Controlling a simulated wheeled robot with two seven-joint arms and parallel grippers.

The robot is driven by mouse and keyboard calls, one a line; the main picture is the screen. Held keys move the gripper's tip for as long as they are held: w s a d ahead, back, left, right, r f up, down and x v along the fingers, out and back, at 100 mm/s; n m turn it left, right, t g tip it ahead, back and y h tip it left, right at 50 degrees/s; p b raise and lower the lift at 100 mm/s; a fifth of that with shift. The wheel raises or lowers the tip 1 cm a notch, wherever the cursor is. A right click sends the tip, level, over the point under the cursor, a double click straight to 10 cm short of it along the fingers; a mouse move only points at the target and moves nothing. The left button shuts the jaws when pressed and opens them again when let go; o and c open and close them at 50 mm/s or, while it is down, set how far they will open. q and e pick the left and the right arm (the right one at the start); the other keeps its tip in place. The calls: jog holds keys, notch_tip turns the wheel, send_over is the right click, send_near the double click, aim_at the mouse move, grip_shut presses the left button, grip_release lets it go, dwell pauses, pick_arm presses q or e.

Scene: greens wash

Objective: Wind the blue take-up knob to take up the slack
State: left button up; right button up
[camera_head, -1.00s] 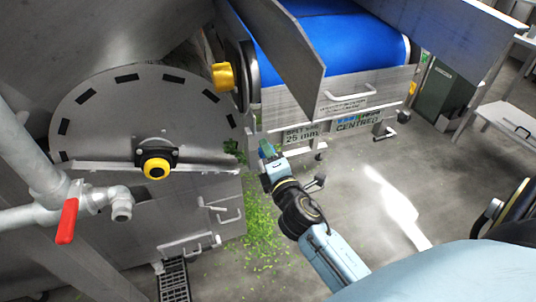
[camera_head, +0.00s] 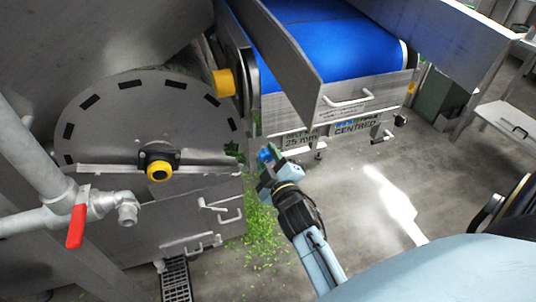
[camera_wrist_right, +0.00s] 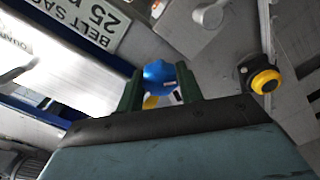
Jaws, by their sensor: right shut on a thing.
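The blue take-up knob (camera_wrist_right: 160,76) sits between the two dark green fingers of my right gripper (camera_wrist_right: 159,88) in the right wrist view. The fingers are shut on its sides, and a little yellow shows just below it. In the head view the knob (camera_head: 264,155) is a small blue patch at the tip of my right gripper (camera_head: 266,163), below the belt frame. The fingers hide part of it there. My left gripper is not in view.
A blue conveyor belt (camera_head: 330,45) with a "CENTRED" label runs above. A round steel cover (camera_head: 105,125) with a yellow-black knob (camera_head: 159,171) stands left. A red-handled valve (camera_head: 77,220) is at lower left. Greens (camera_head: 262,235) litter the floor. Open floor lies right.

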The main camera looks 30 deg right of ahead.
jog(key=shift+m+p, duration=0.35)
jog(key=shift+m, duration=0.35)
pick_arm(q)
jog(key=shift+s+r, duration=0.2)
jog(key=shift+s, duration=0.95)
pick_arm(e)
jog(key=shift+m, duration=0.3)
jog(key=o, duration=1)
